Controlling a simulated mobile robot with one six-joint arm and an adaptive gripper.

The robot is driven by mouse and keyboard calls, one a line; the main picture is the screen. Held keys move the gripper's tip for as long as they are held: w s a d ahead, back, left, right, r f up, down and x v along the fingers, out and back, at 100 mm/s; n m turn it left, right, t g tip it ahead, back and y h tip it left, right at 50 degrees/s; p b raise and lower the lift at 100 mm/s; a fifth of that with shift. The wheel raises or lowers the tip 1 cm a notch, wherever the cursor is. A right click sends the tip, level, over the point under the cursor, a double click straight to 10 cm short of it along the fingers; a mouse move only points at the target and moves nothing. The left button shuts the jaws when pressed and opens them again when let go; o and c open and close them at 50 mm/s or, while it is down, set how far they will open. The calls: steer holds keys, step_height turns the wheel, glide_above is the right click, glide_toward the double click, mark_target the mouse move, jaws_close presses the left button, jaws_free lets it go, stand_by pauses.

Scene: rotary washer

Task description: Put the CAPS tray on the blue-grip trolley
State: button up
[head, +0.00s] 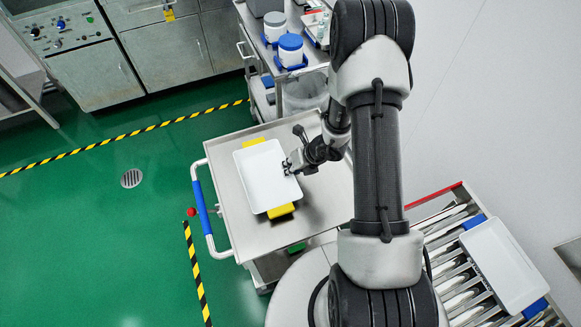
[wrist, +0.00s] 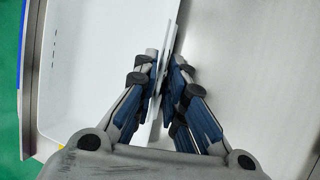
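A white tray with yellow end grips (head: 267,178) is over the steel top of the blue-grip trolley (head: 232,212). No CAPS label is readable on it. The trolley's blue grip (head: 200,208) is on its left side. My gripper (head: 290,167) is at the tray's right long edge. In the wrist view my gripper (wrist: 166,85) has its fingers closed on either side of the tray's thin rim, with the white tray floor (wrist: 90,70) to the left. I cannot tell whether the tray rests on the trolley or hangs just above it.
Another white tray with blue end grips (head: 503,264) lies on a roller rack (head: 457,240) at the right. Steel cabinets (head: 165,50) line the back.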

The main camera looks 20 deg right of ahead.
steer(key=shift+o, duration=1.2)
steer(key=shift+r, duration=0.15)
steer(key=shift+s+d+r+p, duration=0.1)
steer(key=shift+d+r+p, duration=0.05)
steer(key=shift+r+p, duration=0.15)
steer(key=p+v, duration=0.4)
steer(key=v, duration=0.7)
steer(key=s+a+r+n+y, duration=0.1)
steer(key=a+r+n, duration=0.3)
steer(key=r+n, duration=0.25)
steer(key=s+a+r+n, duration=0.1)
steer(key=a+r+n, duration=0.3)
steer(key=r+n, duration=0.3)
steer(key=s+a+r+n+y, duration=0.1)
steer(key=s+a+r+n, duration=0.1)
steer(key=a+r+n, duration=0.5)
steer(key=s+d+r+n+h, duration=0.2)
steer(key=s+d+r+n, duration=0.1)
steer(key=s+r+n, duration=0.2)
steer(key=s+d+r+n+h, duration=0.3)
steer(key=s+r+n, duration=0.3)
steer(key=s+n, duration=0.4)
steer(key=shift+r+n+h, duration=0.3)
steer(key=shift+r+n, duration=0.05)
steer(key=shift+n, duration=0.2)
